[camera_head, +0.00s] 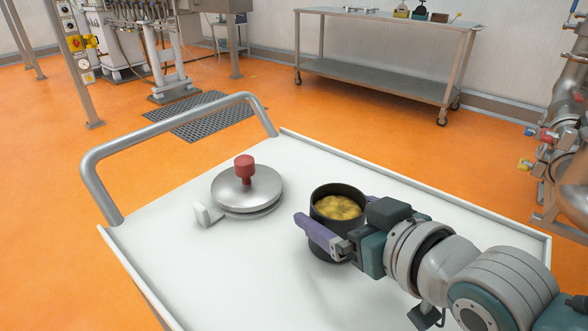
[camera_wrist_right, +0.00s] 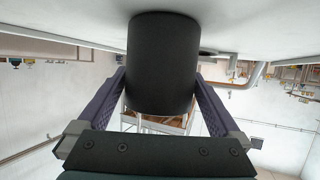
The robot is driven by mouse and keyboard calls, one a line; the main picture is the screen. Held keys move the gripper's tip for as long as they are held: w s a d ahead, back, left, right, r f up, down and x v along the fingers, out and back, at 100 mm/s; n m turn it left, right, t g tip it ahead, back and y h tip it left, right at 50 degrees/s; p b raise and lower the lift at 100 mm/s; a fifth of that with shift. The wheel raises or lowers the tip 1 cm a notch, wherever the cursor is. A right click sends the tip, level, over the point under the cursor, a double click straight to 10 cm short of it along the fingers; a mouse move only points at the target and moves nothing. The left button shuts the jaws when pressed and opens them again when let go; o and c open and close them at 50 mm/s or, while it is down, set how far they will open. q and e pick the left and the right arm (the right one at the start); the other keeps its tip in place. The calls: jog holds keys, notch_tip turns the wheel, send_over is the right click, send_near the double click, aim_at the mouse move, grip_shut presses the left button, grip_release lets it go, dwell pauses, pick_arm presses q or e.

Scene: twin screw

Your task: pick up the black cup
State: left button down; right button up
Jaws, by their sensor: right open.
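The black cup (camera_head: 324,247) stands upright on the white cart top, with a yellowish filling showing inside its rim. My right gripper (camera_head: 322,222) is open and level beside the cup, with one purple finger along the cup's near side. In the right wrist view the cup (camera_wrist_right: 162,65) sits between the two purple fingers of the right gripper (camera_wrist_right: 160,82), one on each side. I cannot tell whether either finger touches it. My left gripper is not in view.
A round metal lidded piece with a red knob (camera_head: 246,186) and a small white block stand left of the cup on the white cart top (camera_head: 290,285). The cart has a raised edge and a metal handle (camera_head: 180,122). A steel table (camera_head: 385,65) stands far behind.

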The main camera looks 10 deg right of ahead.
jog(key=c, duration=1.2)
jog(key=shift+c, duration=0.5)
jog(key=shift+r, duration=0.1)
